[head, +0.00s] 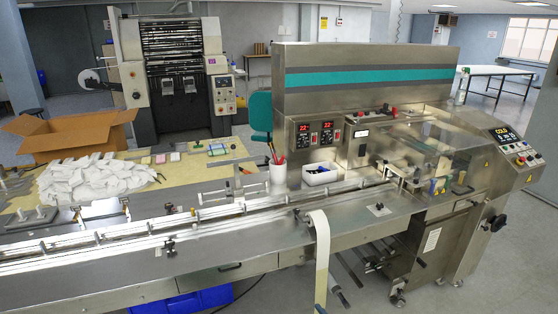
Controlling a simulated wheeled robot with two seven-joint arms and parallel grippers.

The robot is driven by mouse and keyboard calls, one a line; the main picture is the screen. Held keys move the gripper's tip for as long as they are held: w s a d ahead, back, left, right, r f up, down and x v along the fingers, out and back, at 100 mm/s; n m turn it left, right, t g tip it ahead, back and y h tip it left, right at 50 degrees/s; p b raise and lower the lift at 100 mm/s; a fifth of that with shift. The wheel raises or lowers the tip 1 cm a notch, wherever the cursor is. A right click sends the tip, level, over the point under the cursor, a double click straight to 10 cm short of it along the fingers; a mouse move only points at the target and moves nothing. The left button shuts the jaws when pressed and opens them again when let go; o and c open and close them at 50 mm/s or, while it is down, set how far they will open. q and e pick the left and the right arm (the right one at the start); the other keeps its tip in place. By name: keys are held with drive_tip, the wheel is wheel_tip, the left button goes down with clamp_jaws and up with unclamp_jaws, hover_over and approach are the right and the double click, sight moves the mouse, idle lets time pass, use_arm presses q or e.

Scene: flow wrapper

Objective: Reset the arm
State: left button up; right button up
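Neither of my grippers shows in the head view, and no part of my arms can be made out. The flow wrapper (365,65), a long steel machine with a teal stripe, fills the middle and right. Its infeed conveyor (130,242) runs across the front to the left. A control panel (508,136) at its right end has a small screen reading "COLD". Two red-lit displays (311,131) are on its front. A pale strip (321,250) hangs over the front edge.
A heap of white packets (98,180) lies on the left worktop near an open cardboard box (68,132). A white cup (277,171) with pens and a white bin (319,173) stand behind the conveyor. A blue crate (190,301) is beneath it.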

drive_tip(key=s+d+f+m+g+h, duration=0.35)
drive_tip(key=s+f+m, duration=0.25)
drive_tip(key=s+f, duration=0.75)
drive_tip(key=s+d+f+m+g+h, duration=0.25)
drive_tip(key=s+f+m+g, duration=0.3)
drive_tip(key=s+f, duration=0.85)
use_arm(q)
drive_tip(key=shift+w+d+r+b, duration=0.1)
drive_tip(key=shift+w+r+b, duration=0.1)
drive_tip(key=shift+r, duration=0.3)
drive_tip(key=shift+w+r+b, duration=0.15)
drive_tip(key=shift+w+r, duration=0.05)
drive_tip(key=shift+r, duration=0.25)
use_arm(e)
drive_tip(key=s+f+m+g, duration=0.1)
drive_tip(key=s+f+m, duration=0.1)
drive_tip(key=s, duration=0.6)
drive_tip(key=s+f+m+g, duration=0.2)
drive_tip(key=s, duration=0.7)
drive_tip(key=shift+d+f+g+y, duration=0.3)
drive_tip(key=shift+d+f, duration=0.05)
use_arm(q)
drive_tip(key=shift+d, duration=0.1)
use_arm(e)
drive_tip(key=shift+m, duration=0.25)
